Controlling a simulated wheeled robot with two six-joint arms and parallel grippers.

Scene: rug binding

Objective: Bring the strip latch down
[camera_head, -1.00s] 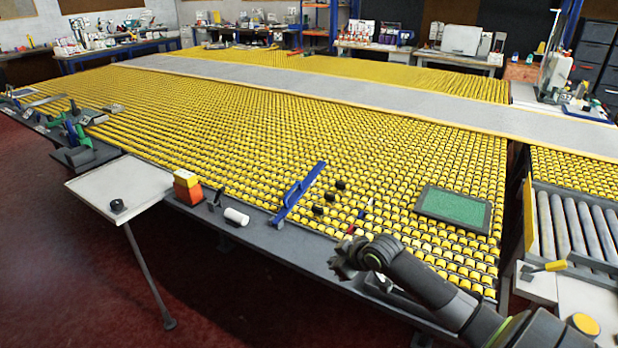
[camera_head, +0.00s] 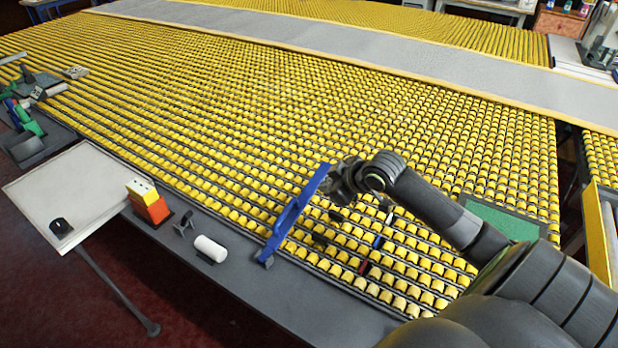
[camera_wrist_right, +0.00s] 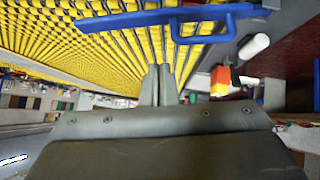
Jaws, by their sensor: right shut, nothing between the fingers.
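I cannot tell for sure which part is the strip latch. A long blue bar with a loop handle (camera_head: 291,217) lies at the front edge of the roller table, in the middle of the head view. It also crosses the top of the right wrist view (camera_wrist_right: 120,20). At the far left of the head view, a device with green and blue levers (camera_head: 27,122) stands on a dark base. My right gripper (camera_head: 338,184) is close to the upper end of the blue bar, shut and empty. Its fingers point toward the bar in the wrist view (camera_wrist_right: 158,80). My left gripper is out of view.
A white side tray (camera_head: 65,185) holds a black puck (camera_head: 60,226). An orange and yellow block (camera_head: 149,202) and a white roll (camera_head: 210,248) sit on the grey front edge. Small black pieces, pens and a green mat (camera_head: 500,218) lie on the yellow rollers.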

